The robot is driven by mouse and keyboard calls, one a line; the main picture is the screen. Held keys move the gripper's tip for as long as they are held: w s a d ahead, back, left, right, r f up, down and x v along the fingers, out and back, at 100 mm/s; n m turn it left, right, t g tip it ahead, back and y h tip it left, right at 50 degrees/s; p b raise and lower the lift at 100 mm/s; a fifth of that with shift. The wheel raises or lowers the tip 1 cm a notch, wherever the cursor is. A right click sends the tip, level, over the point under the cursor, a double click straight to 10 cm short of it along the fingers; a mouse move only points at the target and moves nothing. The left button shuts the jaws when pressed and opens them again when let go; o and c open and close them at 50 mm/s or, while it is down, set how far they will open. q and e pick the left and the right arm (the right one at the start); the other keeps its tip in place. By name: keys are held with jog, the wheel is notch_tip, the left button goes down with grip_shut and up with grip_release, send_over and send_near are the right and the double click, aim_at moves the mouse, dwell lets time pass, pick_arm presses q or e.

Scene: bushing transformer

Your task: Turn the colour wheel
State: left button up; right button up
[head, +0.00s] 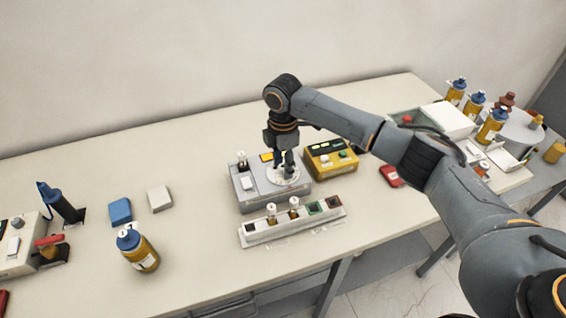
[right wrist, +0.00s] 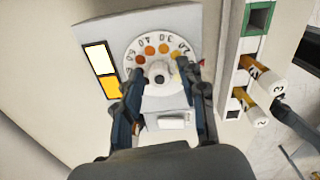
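The colour wheel (head: 277,179) is a white disc on top of a grey box (head: 251,196) in the middle of the table. In the right wrist view the wheel (right wrist: 133,55) shows numbers, orange to yellow dots and a central knob (right wrist: 158,74). A window beside it has a pale half and an orange half (right wrist: 105,72). My right gripper (right wrist: 160,70) points down over the wheel. Its fingers are apart on either side of the knob; I cannot tell whether they touch it. My left gripper is not in view.
A rack (head: 265,234) with capped vials stands just in front of the grey box. A yellow device (head: 333,160) is close on the right. A bottle (head: 138,250) and blue and white blocks (head: 120,211) are to the left, with clear table between.

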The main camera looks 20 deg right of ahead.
grip_shut()
jog(key=shift+r+m+p, duration=0.2)
jog(key=shift+m+p, duration=0.4)
jog(key=shift+p, duration=0.5)
jog(key=m+p, duration=0.3)
jog(key=shift+f+m+p, duration=0.2)
jog(key=shift+m+p, duration=1.3)
